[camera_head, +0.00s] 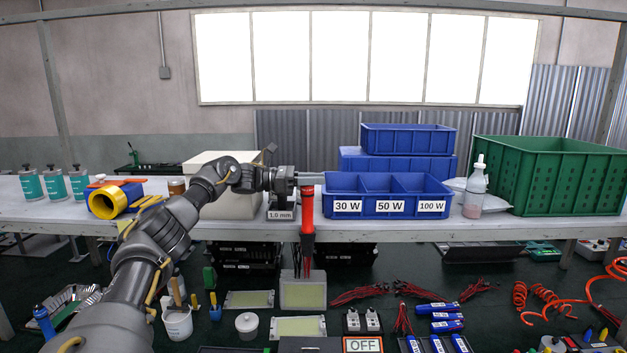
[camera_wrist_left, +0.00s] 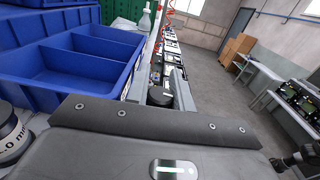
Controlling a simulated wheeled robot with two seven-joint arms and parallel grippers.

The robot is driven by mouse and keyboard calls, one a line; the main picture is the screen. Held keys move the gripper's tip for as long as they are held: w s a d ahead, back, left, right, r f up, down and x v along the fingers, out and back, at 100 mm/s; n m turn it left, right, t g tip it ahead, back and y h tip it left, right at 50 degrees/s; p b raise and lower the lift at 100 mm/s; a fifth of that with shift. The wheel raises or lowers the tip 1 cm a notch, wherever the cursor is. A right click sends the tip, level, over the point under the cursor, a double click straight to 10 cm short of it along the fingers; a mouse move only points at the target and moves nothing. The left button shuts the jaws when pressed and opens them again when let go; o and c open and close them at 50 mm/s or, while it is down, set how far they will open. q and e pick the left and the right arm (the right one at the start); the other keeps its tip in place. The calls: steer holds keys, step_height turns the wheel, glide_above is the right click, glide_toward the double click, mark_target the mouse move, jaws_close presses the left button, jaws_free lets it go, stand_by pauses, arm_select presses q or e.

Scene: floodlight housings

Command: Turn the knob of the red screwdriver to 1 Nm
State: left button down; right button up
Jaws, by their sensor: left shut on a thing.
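The red screwdriver (camera_head: 307,204) is upright in front of the white table's edge, its red body above a dark lower part. My left gripper (camera_head: 308,179) is at its top end, reaching over from the left and pointing right. It is shut on the knob. In the left wrist view the dark round knob (camera_wrist_left: 160,97) sits between the two grey fingers. The knob's scale and its setting cannot be read in either view. My right gripper is in neither view.
A blue three-part bin (camera_head: 387,208) labelled 30 W, 50 W and 100 W stands just right of the gripper. A spool labelled 1.0 mm (camera_head: 281,214) is close below the wrist. A white bottle (camera_head: 475,192) and green crate (camera_head: 555,180) stand further right.

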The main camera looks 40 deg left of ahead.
arm_select(q)
steer(key=shift+f, duration=0.1)
steer(key=c, duration=1.2)
jaws_free()
step_height(320, 180, up, 3)
steer(key=shift+r+b, duration=0.2)
steer(key=shift+b, duration=0.25)
steer(key=s+d+r+b, duration=0.8)
steer(key=s+r, duration=0.1)
steer(key=s, duration=0.2)
steer(key=shift+d+r, duration=0.35)
steer(key=shift+d, duration=0.05)
